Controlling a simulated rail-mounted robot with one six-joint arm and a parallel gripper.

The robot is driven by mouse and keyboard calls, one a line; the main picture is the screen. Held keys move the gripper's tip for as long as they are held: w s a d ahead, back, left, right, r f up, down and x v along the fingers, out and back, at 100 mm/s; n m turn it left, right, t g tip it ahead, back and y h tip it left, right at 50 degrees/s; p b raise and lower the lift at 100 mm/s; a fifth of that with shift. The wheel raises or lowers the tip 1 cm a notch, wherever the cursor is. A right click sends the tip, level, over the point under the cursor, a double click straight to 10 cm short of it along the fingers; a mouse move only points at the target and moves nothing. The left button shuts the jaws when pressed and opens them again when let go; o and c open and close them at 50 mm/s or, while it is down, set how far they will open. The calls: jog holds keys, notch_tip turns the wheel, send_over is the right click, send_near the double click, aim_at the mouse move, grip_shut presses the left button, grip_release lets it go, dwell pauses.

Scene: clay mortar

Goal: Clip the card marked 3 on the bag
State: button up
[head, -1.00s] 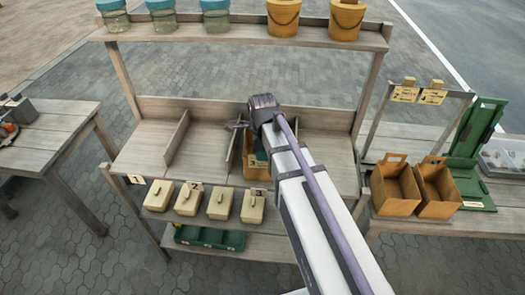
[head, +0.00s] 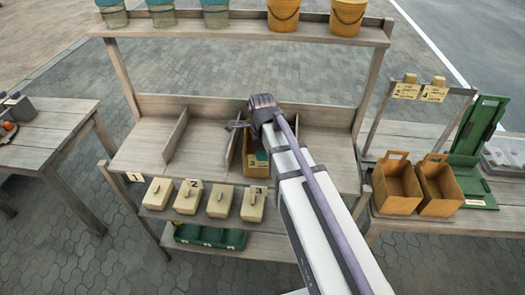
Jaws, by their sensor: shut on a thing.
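A pale card marked 3 (head: 251,162) shows at the bag's front, partly covered by my arm. My gripper (head: 236,125) is over the bag's upper part, shut on what appears to be the card's clip. The fingertips are mostly hidden behind my wrist. I cannot tell whether the clip is around the bag's rim or only beside it. A separate shelf label 3 (head: 258,189) sits on the rack's front edge below.
Two cards with tan clips (head: 406,90) (head: 433,92) hang on a rail at right. Two empty brown bags (head: 397,183) (head: 438,185) stand below them. Wooden dividers (head: 175,138) flank the bays. Lidded tan boxes (head: 158,193) and a green tray (head: 207,237) are below.

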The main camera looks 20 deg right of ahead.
jog(key=shift+f+b, duration=0.65)
jog(key=o, duration=1.4)
jog(key=shift+r, duration=0.15)
notch_tip(320, 180, up, 6)
jog(key=p, duration=0.6)
